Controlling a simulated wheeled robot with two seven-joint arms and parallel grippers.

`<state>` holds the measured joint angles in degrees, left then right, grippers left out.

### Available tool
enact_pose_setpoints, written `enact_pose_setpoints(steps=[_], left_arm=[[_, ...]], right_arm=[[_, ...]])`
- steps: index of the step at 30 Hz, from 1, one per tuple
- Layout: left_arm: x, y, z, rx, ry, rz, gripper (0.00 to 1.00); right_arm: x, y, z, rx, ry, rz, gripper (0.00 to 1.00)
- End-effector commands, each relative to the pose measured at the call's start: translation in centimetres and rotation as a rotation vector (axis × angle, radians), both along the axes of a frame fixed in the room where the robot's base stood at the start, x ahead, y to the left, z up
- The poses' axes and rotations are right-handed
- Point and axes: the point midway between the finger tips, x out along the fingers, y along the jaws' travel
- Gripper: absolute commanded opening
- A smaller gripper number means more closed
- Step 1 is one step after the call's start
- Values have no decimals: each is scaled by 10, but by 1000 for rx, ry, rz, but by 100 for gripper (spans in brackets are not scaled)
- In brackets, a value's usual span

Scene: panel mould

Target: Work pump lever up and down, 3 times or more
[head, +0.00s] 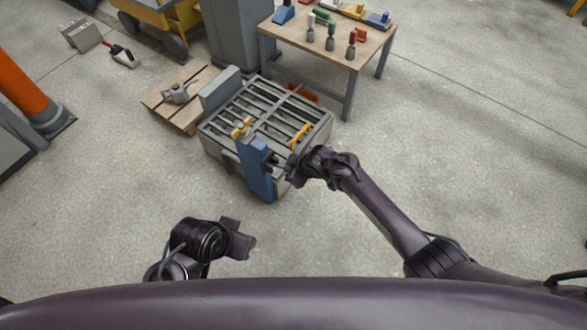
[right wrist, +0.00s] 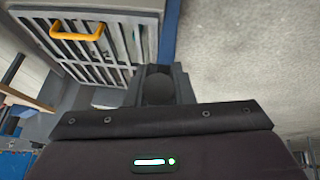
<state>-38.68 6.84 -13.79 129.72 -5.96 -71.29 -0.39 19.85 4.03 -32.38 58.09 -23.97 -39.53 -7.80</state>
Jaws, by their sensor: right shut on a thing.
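The pump shows as a blue upright body (head: 257,174) at the front of the grey slatted mould. My right gripper (head: 285,167) is at the right side of this body, at the dark pump lever. In the right wrist view my right gripper (right wrist: 160,86) is shut on a dark rounded piece, which I take to be the lever's end. Most of the lever is hidden by the fingers, and its exact angle is unclear. My left gripper (head: 242,240) hangs empty over bare floor, apart from the pump; its finger gap is unclear.
The slatted mould (head: 316,121) has an orange handle (head: 300,136), also in the right wrist view (right wrist: 78,31). A wooden table (head: 342,49) with several tools stands behind. A pallet (head: 158,101) lies at back left. Floor to the right is clear.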

Motion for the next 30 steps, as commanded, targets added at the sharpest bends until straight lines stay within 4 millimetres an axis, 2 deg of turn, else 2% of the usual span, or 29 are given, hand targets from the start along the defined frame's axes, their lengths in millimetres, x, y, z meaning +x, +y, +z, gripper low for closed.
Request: enact_pose_setpoints(steps=[17,18,22,30], left_arm=[[-1,3,0,9,13,5,47],[-1,3,0,9,13,5,47],[-1,3,0,8,12,5,47],[0,3,1,8,11,6,47]], right_arm=[[1,1,2,-8,3,0,0],[1,1,2,-8,3,0,25],[1,1,2,-7,4,0,42],[0,0,2,-8,5,0,43]])
